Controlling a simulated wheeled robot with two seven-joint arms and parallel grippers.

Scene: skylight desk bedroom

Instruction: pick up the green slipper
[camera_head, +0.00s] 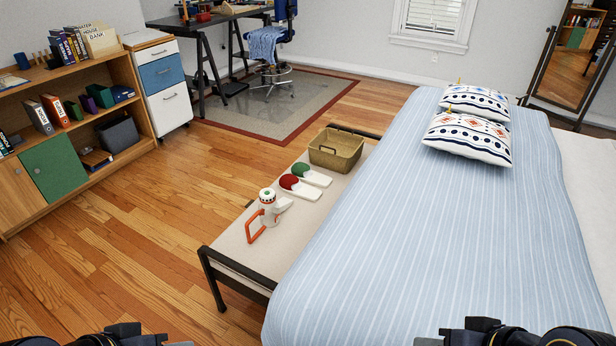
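The green slipper (313,174) is white with a green toe part. It lies on the light top of a bench (233,245) at the foot of the bed, beside the basket. A matching slipper with a red toe part (298,187) lies right next to it, on the near side. Only dark parts of my two arms show at the bottom edge, left and right. Neither gripper's fingers can be seen, and both arms are well apart from the slippers.
A tan basket (336,151) stands behind the slippers. A white object with an orange handle (268,208) stands in front of them. The bed (400,240) with two pillows fills the right. Bare wooden floor (130,240) is open to the left, before a shelf (75,150).

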